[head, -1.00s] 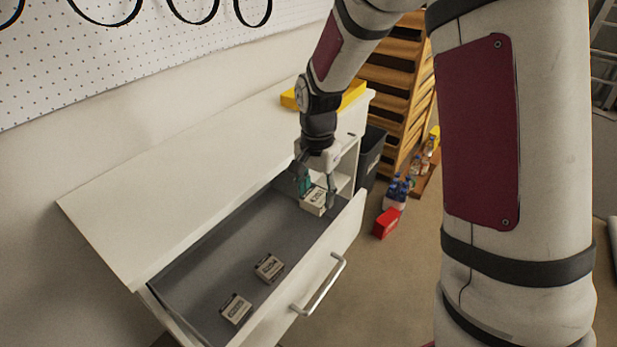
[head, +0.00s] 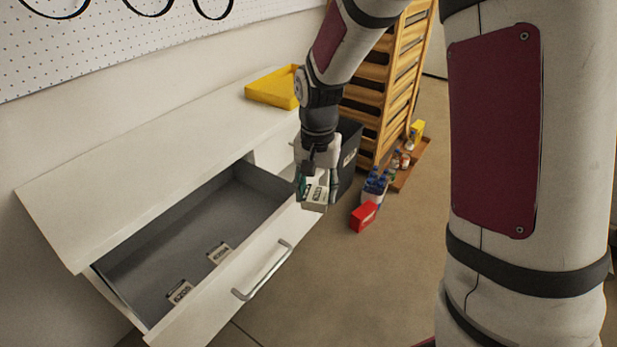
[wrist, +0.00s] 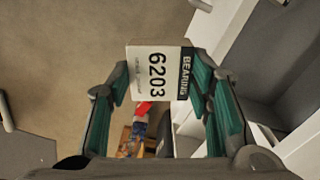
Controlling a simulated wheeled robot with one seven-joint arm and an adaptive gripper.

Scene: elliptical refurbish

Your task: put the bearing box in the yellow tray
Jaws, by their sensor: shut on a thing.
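The bearing box (head: 314,194) is a small white and dark carton held in my gripper (head: 318,188). In the wrist view the box (wrist: 155,74) shows "BEARING 6203" and sits between the green-padded fingers of my gripper (wrist: 160,108). My gripper is shut on it, and in the head view it appears by the right end of the open drawer. The yellow tray (head: 272,88) lies on the white cabinet top at its far end, behind and left of my gripper. My arm hides the tray's right part.
The open grey drawer (head: 190,225) holds two more bearing boxes, one (head: 180,291) at the front and one (head: 219,253) beyond it. A dark bin (head: 349,157), a red box (head: 364,216) and bottles stand on the floor to the right. The cabinet top (head: 150,170) is otherwise clear.

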